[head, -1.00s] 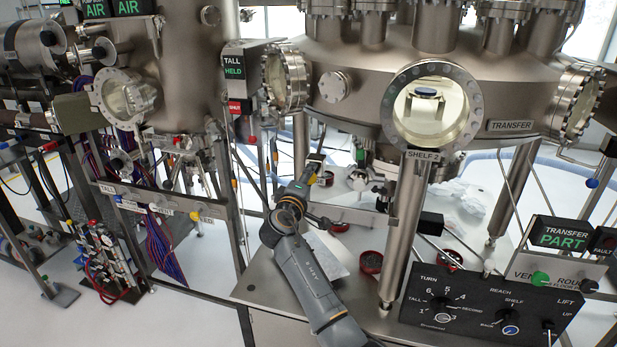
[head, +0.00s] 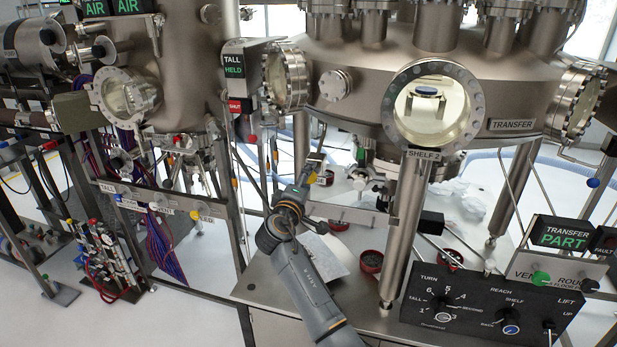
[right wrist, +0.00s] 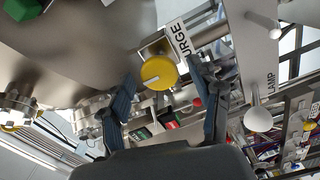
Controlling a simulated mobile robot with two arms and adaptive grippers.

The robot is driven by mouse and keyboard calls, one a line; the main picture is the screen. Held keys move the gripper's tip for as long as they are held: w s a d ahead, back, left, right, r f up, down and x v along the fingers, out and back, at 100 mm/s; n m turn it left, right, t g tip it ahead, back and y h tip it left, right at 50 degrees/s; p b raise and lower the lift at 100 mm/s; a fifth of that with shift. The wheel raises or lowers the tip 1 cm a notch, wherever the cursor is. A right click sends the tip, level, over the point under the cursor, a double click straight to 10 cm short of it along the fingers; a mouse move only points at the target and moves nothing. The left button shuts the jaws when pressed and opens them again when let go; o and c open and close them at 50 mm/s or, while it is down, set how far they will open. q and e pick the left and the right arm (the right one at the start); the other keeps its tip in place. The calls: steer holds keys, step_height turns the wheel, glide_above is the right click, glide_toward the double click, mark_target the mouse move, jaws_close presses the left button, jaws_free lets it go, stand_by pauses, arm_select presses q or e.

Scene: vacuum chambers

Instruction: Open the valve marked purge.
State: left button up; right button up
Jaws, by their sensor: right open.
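In the right wrist view a round yellow knob (right wrist: 159,73) with a short white line across its face sits beside a white label (right wrist: 184,40) reading "PURGE", whose first letter is partly hidden. My right gripper (right wrist: 160,71) is open and empty, with one finger on each side of the knob in the picture. The knob appears just beyond the fingertips; I see no clear contact. In the head view my right arm reaches up over the metal table, and its gripper end is small and hard to make out. My left gripper is not in view.
In the right wrist view a white knob (right wrist: 258,119) by a "LAMP" label (right wrist: 270,88) stands right of my fingers. In the head view the control panel (head: 480,316), the transfer chamber (head: 340,55) and a support leg (head: 401,230) surround the right arm.

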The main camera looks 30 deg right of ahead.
steer(key=v, duration=1)
